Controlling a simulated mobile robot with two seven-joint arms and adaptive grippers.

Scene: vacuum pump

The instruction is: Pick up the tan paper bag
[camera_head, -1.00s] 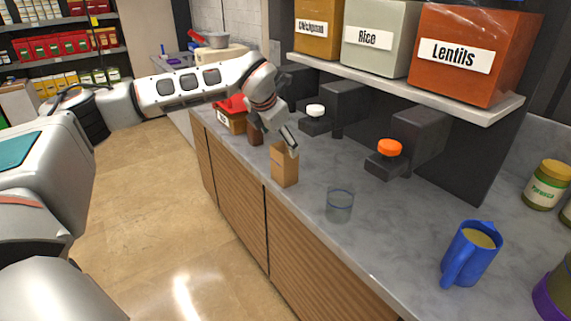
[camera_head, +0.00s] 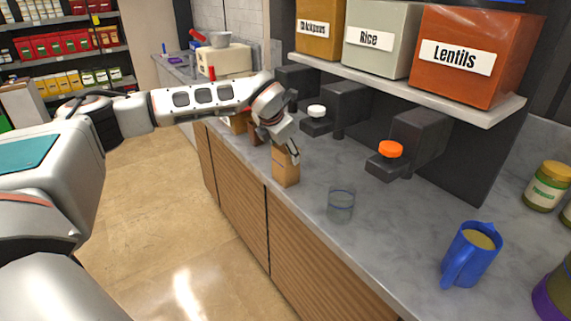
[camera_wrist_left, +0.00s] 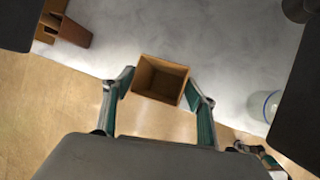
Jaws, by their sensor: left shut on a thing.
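The tan paper bag (camera_head: 285,173) stands upright on the grey counter, close to its front edge. In the left wrist view the bag (camera_wrist_left: 160,80) shows from above with its square top open and its inside empty. My left gripper (camera_head: 287,152) is at the top of the bag, coming down from above. In the left wrist view the two fingers of the left gripper (camera_wrist_left: 158,92) lie on opposite sides of the bag and are shut on it.
A clear glass (camera_head: 340,204) stands right of the bag, and a blue mug (camera_head: 471,253) is farther right. A brown wooden object (camera_wrist_left: 65,28) is beside the bag. Dark dispensers (camera_head: 417,137) and a shelf with labelled bins (camera_head: 462,55) line the back.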

